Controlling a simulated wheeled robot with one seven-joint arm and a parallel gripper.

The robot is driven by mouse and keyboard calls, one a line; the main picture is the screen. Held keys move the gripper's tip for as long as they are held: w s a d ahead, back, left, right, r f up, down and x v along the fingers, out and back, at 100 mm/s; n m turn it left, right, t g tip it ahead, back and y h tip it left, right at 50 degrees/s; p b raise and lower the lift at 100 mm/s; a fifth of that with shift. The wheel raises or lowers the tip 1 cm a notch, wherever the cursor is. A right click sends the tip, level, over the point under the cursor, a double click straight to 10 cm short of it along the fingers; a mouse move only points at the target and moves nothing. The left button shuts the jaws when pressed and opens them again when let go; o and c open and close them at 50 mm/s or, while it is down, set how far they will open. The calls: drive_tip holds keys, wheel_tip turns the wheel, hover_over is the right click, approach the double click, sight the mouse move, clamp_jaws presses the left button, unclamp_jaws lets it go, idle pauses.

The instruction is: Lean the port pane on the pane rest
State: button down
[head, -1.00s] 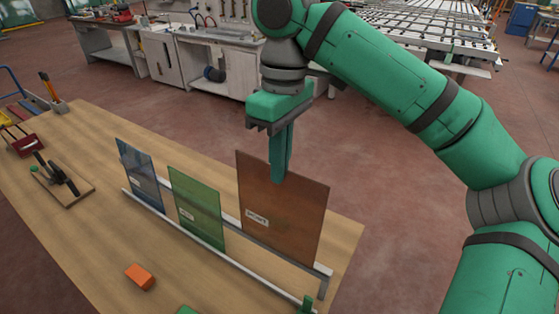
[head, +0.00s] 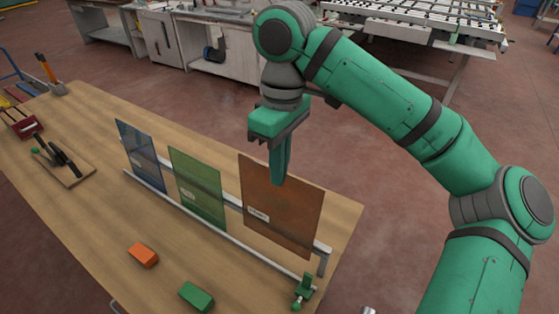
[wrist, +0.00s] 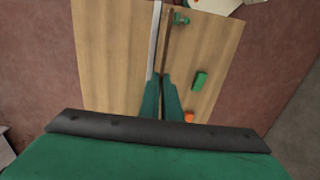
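The brown pane (head: 288,222), with a small white label too small to read surely, stands nearly upright at the right end of the pane rest. I take it as the port pane. The pane rest has a pale front rail (head: 262,258) and a higher back rail (head: 323,248). My gripper (head: 277,182) points down, its fingers shut on the pane's top edge. In the wrist view, the thin brown pane edge (wrist: 166,48) runs from between my fingers (wrist: 161,78), beside the pale rail (wrist: 154,45). I cannot tell whether the pane's bottom touches the rest.
A green pane (head: 197,185) and a blue pane (head: 138,150) lean on the rest to the left. An orange block (head: 143,254), a green block (head: 196,296) and a green clamp-like piece (head: 303,290) are in front. The wooden table (head: 90,225) is clear at front left.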

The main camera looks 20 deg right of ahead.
sight(277, 213)
drive_tip(key=shift+s+a+f, duration=0.1)
drive_tip(key=shift+a+f, duration=0.05)
drive_tip(key=shift+f, duration=2.15)
drive_tip(key=shift+s+a+f, duration=0.1)
drive_tip(key=shift+f, duration=2.7)
drive_tip(key=c, duration=1.9)
unclamp_jaws()
drive_tip(key=r, duration=1)
drive_tip(key=shift+w+d+r, duration=0.2)
drive_tip(key=shift+d+r, duration=0.05)
drive_tip(key=shift+r, duration=0.1)
